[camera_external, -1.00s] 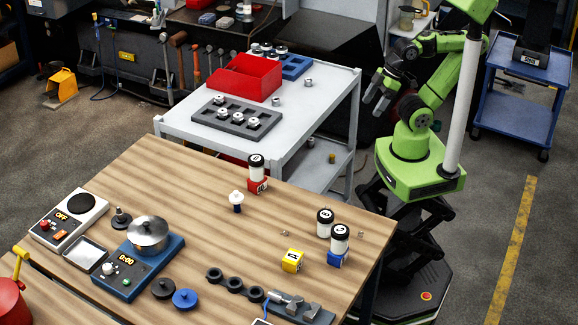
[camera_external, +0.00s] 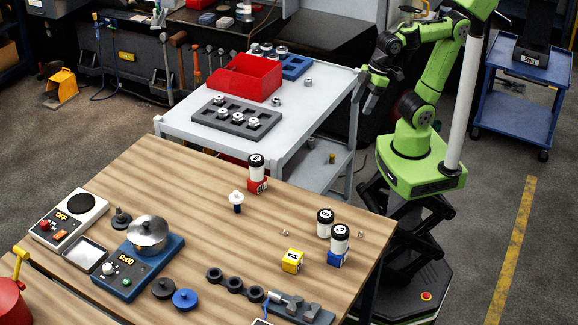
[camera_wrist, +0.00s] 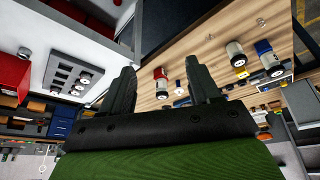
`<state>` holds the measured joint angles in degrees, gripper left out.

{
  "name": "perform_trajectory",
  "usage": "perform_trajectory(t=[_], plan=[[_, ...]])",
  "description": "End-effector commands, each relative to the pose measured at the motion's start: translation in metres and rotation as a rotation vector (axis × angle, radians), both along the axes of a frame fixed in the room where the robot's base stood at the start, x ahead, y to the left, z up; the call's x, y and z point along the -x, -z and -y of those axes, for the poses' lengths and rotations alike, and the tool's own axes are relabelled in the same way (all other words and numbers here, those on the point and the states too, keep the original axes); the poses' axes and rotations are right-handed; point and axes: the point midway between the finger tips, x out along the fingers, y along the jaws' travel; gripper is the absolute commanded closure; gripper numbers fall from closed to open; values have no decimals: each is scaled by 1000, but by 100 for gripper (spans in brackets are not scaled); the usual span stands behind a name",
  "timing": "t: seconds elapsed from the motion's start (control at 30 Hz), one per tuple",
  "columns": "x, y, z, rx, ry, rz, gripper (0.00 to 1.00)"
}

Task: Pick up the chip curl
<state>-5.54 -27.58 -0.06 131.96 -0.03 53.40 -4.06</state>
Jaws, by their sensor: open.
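Two tiny, pale, curl-like bits lie on the wooden table (camera_external: 150,185). One chip curl (camera_external: 285,233) is above the yellow block, and another small bit (camera_external: 361,234) is near the right edge, beside the white bottles. They are too small to tell apart clearly. My gripper (camera_external: 364,98) is raised at the right end of the grey cart, well away from both bits. In the wrist view my gripper (camera_wrist: 160,68) has its two dark fingers spread with nothing between them.
Black-capped bottles (camera_external: 340,238) and a yellow block (camera_external: 292,261) stand near the bits. A bottle on a red block (camera_external: 257,174) stands at the table's back edge. The grey cart (camera_external: 318,97) holds a red bin (camera_external: 244,78) and a dark tray.

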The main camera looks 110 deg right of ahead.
Motion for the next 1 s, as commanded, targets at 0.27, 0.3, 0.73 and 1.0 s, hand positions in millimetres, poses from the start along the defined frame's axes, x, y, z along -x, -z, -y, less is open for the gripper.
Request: perform_trajectory(t=[0.27,0.3,0.73,1.0], plan=[[-124,14,-93,95,-384,-235,38],[-136,24,-109,109,-433,-263,38],[-168,111,-166,161,-613,-368,38],[-169,173,-166,159,-611,-365,38]])
